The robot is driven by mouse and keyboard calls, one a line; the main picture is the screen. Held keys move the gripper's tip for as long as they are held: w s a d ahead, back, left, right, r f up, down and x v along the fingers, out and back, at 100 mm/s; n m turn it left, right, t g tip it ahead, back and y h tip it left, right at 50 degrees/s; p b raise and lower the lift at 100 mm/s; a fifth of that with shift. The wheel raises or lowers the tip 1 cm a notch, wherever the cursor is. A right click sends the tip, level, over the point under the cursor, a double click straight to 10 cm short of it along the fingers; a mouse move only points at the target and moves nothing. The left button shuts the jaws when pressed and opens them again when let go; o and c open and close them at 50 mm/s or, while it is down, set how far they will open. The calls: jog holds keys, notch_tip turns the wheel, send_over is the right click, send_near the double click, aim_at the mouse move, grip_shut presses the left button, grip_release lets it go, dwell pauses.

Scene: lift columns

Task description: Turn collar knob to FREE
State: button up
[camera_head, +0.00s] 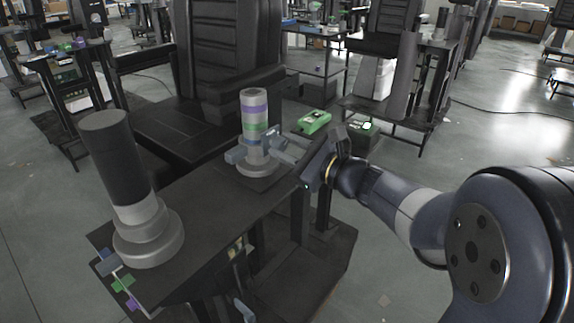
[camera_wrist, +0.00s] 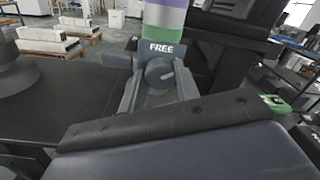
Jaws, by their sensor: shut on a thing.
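The near lift column (camera_head: 254,128) stands upright on a round grey base, with purple, green and pale bands. In the wrist view its lower part (camera_wrist: 163,20) rises above a grey collar with a plate reading FREE (camera_wrist: 161,47). Just below that plate is the round dark collar knob (camera_wrist: 159,73), with a light pointer mark towards the right. My gripper (camera_wrist: 159,90) has one finger on each side of the knob and is shut on it. In the head view my gripper (camera_head: 273,146) reaches the collar from the right; the knob cannot be made out there.
A second column (camera_head: 112,150) with a black upper part stands on the same dark table (camera_head: 205,215), at the left. A green device (camera_head: 314,121) and a box with a lit green top (camera_head: 366,127) are behind my gripper. A black seat stands behind the table.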

jog(key=n+b, duration=0.2)
jog(key=b, duration=0.1)
jog(key=n+b, duration=0.2)
jog(key=b, duration=0.1)
jog(key=n+b, duration=0.2)
jog(key=b, duration=0.1)
jog(key=shift+f+n, duration=0.3)
jog(key=shift+f, duration=0.05)
jog(key=n+b, duration=0.1)
jog(key=b, duration=0.1)
jog(key=n+b, duration=0.2)
jog(key=shift+r+n+b, duration=0.2)
jog(key=shift+n+b, duration=0.1)
jog(key=shift+b, duration=0.1)
jog(key=shift+r+n+b, duration=0.1)
jog(key=shift+n+b, duration=0.45)
jog(key=shift+n, duration=0.05)
jog(key=shift+r, duration=0.1)
jog(key=o, duration=1)
jog(key=shift+c, duration=0.2)
jog(key=p+v, duration=0.1)
jog(key=v, duration=1)
jog(key=shift+p, duration=0.3)
jog(key=shift+w, duration=0.15)
